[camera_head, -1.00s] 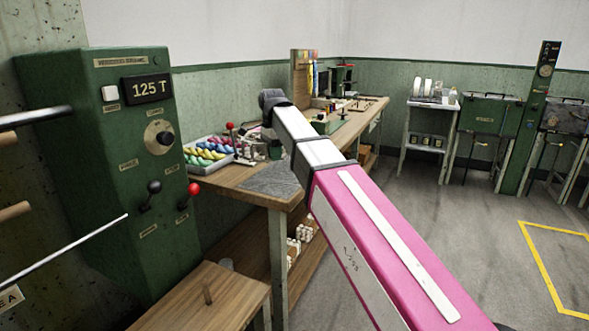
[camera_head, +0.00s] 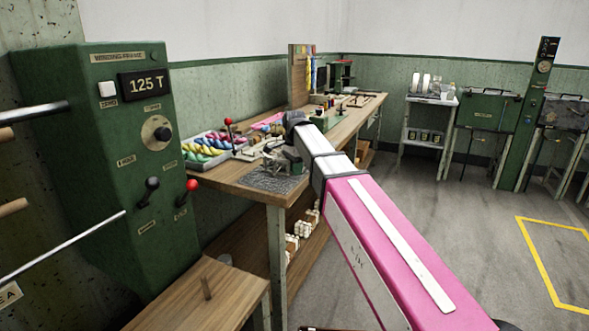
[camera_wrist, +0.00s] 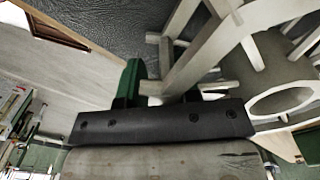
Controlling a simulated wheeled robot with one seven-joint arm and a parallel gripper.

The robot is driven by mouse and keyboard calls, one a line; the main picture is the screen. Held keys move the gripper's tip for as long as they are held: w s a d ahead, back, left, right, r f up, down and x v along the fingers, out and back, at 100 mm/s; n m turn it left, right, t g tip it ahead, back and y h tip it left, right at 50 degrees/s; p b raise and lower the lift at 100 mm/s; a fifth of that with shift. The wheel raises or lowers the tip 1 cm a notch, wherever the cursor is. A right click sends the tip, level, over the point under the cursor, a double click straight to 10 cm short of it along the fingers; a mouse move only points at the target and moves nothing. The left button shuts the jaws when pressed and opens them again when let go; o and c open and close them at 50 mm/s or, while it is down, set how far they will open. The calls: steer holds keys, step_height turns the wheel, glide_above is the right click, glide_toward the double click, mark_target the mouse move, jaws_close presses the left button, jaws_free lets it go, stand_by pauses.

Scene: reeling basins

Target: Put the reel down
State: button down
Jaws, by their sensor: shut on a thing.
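The reel (camera_wrist: 220,50) is a pale wooden frame with bars and a round hollow hub. It fills the upper right of the wrist view, in my gripper (camera_wrist: 150,88). In the head view my gripper (camera_head: 284,160) and the reel are small and partly behind my arm, over the dark grey mat (camera_head: 262,184) on the near end of the wooden bench. The mat (camera_wrist: 105,40) also shows behind the reel in the wrist view. I cannot tell whether the reel touches it.
A tray of coloured skeins (camera_head: 205,150) lies left of the mat on the bench (camera_head: 240,190). A green control cabinet (camera_head: 110,200) with levers stands at the left. A small wooden stand (camera_head: 215,290) is in front. The floor at the right is open.

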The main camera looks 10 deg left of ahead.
steer(key=shift+f, duration=0.15)
steer(key=c, duration=0.8)
jaws_free()
step_height(320, 180, up, 12)
steer(key=shift+r, duration=0.15)
